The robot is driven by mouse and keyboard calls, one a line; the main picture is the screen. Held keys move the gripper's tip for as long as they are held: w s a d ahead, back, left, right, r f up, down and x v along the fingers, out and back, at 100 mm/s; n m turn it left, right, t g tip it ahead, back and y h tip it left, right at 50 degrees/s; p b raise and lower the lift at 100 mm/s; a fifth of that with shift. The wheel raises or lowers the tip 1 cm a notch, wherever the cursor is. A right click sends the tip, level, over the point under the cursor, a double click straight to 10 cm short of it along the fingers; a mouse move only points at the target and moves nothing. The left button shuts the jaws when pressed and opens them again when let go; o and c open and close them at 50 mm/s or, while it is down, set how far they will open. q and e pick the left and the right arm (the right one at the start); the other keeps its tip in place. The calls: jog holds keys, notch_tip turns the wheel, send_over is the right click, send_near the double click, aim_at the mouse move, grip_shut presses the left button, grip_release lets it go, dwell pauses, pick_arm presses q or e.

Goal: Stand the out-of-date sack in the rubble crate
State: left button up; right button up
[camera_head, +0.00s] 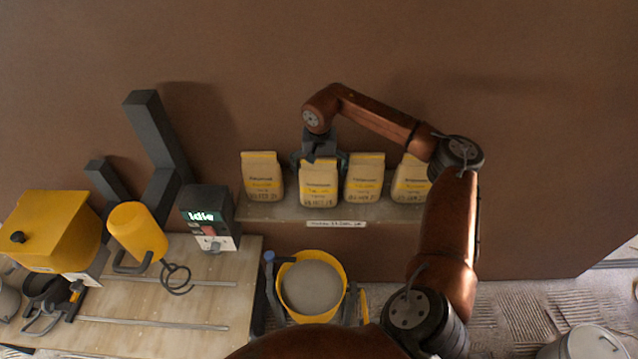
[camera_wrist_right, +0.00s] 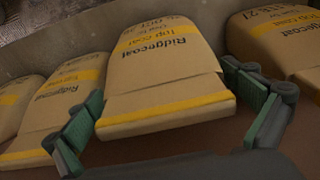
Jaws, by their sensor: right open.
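Several tan paper sacks with yellow bands stand in a row on a shelf against the wall. My right gripper (camera_head: 321,158) is open above the second sack from the left (camera_head: 319,183). In the right wrist view, its two green-padded fingers stand either side of the sack marked "Ridgecoat Top coat" (camera_wrist_right: 165,62). A gap shows beside the sack, and I see no grip on it. The other sacks are at the far left (camera_head: 263,177), right of the gripper (camera_head: 364,180) and at the right end (camera_head: 409,179). The use-by dates are too small or cut off to read surely. I cannot make out a rubble crate. My left gripper is not in view.
A yellow bucket of grey plaster (camera_head: 311,285) stands below the shelf (camera_head: 386,211). A workbench at left (camera_head: 205,292) carries a yellow machine (camera_head: 58,232) and a dark box reading "Idle" (camera_head: 208,217). A pale lidded container (camera_head: 592,343) is at the bottom right.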

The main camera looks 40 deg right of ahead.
jog(key=shift+w+f, duration=0.15)
jog(key=shift+f, duration=0.65)
jog(key=shift+c, duration=0.3)
jog(key=c, duration=1.7)
jog(key=shift+r, duration=0.1)
jog(key=shift+c, duration=0.4)
jog(key=shift+r, duration=0.1)
